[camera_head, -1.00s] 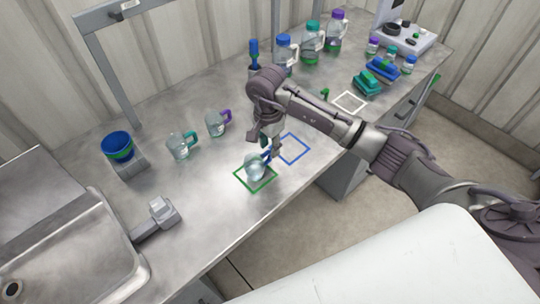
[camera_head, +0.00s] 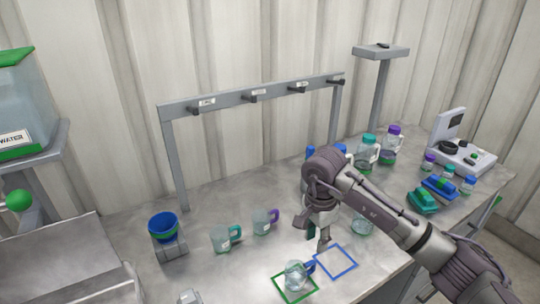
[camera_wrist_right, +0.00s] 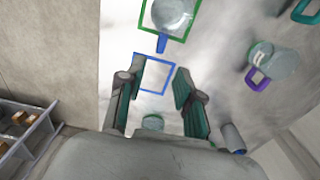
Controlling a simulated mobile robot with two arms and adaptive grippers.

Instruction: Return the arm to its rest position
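My right gripper (camera_head: 322,244) hangs above the metal worktop, up and to the right of the blue-handled mug. In the right wrist view, its two green-padded fingers (camera_wrist_right: 158,88) are spread apart with nothing between them. The clear mug with a blue handle (camera_head: 295,276) stands in the green square (camera_head: 279,292); it also shows in the right wrist view (camera_wrist_right: 172,14). The blue square outline (camera_head: 335,248) beside it is empty. My right arm reaches in from the lower right and hides part of the worktop. My left gripper is not in view.
A grey rack (camera_head: 250,97) spans the back.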

